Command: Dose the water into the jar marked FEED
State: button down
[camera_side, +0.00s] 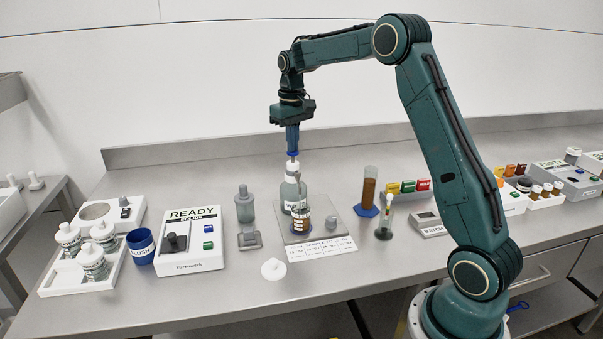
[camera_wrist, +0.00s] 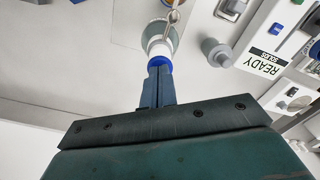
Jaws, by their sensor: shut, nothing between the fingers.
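A dispenser bottle (camera_side: 289,194) with a white collar and blue top stands upright near the middle of the bench; its label is partly hidden. A small jar (camera_side: 301,221) with brown contents and a white label stands just in front of it; I cannot read the label clearly. My gripper (camera_side: 292,150) points straight down, shut and empty, its tips at the blue top of the bottle. In the wrist view the closed fingers (camera_wrist: 158,72) meet the blue top (camera_wrist: 158,62); whether they press it I cannot tell.
Left stand a READY unit (camera_side: 190,252), a blue cup (camera_side: 141,246) and a rack of white-lidded jars (camera_side: 91,261). A brown cylinder (camera_side: 368,190) and a flask (camera_side: 384,225) stand close on the right.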

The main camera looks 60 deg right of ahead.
jog(key=shift+f, duration=0.85)
jog(key=shift+r, duration=2.35)
jog(key=shift+f, duration=0.35)
